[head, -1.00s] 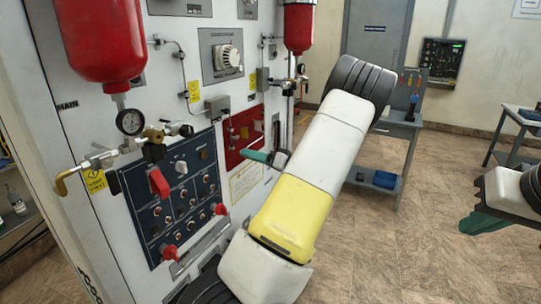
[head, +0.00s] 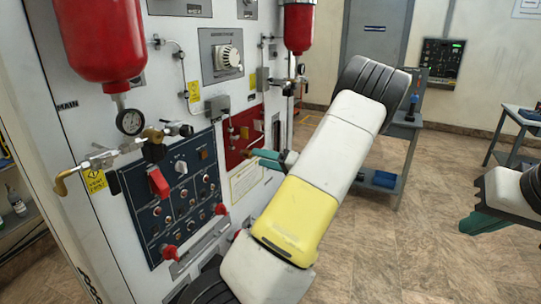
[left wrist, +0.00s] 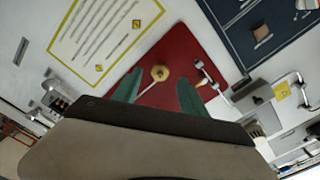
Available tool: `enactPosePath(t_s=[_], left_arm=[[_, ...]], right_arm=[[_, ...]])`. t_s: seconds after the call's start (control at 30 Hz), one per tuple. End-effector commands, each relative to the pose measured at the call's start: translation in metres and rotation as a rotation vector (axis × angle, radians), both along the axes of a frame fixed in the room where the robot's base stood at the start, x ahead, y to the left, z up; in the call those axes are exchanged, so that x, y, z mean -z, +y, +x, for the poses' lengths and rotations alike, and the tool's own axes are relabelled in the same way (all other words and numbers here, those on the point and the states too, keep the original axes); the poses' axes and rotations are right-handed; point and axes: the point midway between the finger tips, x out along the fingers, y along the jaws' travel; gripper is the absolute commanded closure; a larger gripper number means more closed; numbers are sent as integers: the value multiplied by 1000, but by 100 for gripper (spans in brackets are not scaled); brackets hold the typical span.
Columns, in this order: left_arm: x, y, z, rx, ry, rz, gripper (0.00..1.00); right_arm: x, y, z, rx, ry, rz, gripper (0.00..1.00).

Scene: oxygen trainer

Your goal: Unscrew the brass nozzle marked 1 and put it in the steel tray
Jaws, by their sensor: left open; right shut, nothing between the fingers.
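A round brass piece (left wrist: 160,73) with a thin pale rod stands on the red panel (left wrist: 165,45) in the left wrist view. It looks like a nozzle, but no number on it can be read. My left gripper (left wrist: 158,91) is open, with one green finger on either side of the brass piece and a gap to each. In the head view my left gripper (head: 266,158) is in front of the red panel (head: 240,133). My right gripper (head: 478,222) is shut and empty at the right edge, far from the panel. I cannot make out a steel tray.
Beside the brass piece a small metal fitting (left wrist: 205,78) sticks out near the right finger. A brass hooked pipe (head: 68,184) and gauge (head: 130,121) protrude at left. A grey cart (head: 385,178) stands behind my left arm. Open floor lies at right.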

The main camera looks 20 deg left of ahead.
Motion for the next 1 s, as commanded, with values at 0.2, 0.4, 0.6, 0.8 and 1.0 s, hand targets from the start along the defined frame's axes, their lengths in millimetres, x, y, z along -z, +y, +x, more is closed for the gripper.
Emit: enactPosePath(t_s=[0.2,0.4,0.6,0.8,1.0], left_arm=[[0,0,0,0,127,10,50],[0,0,0,0,292,23,50],[0,0,0,0,299,23,50],[0,0,0,0,403,32,50],[0,0,0,0,584,46,50]], right_arm=[[0,0,0,0,0,0,100],[0,0,0,0,0,0,100],[0,0,0,0,0,0,100],[0,0,0,0,0,0,100],[0,0,0,0,0,0,100]])
